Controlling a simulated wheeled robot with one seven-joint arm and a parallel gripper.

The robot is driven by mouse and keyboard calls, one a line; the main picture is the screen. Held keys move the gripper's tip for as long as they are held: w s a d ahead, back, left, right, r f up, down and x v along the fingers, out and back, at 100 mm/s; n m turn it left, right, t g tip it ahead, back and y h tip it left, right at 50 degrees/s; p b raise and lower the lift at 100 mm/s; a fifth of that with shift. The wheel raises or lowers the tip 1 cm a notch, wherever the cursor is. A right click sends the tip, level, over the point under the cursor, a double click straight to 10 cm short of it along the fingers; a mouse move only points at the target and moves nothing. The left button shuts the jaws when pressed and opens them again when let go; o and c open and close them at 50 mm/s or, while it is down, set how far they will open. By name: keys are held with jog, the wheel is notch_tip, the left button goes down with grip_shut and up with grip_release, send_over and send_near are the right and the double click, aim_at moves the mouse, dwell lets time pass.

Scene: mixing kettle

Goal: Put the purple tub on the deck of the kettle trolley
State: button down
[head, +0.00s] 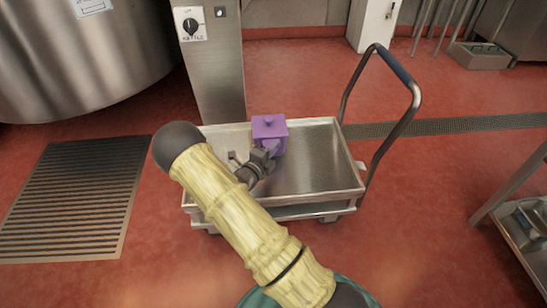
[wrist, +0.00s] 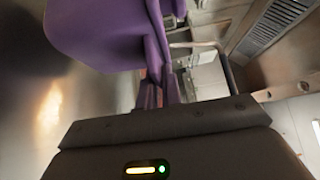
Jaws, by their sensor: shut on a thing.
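In the wrist view the purple tub (wrist: 100,30) fills the upper left, with a purple part between the fingers of my gripper (wrist: 160,92).
The trolley has a raised rim and a bent push handle (head: 409,90) at its right. A steel column with a knob (head: 208,60) and the large kettle (head: 75,55) stand behind left. A floor grate (head: 75,200) lies left. A steel rack (head: 525,225) stands at right.

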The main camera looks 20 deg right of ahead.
jog(key=shift+r, duration=0.15)
notch_tip(320, 180, down, 4)
jog(key=b, duration=0.2)
jog(key=shift+b, duration=0.4)
jog(key=shift+r, duration=0.1)
jog(key=c, duration=1.6)
grip_release()
jog(key=shift+f, duration=0.2)
jog(key=shift+o, duration=0.2)
jog(key=shift+r, duration=0.15)
jog(key=p+v, duration=0.6)
jog(key=v, duration=0.5)
jog(key=shift+r+p, duration=0.2)
jog(key=shift+p, duration=0.15)
jog(key=shift+s+a+f, duration=0.2)
jog(key=shift+s+a, duration=0.15)
jog(key=shift+a, duration=0.05)
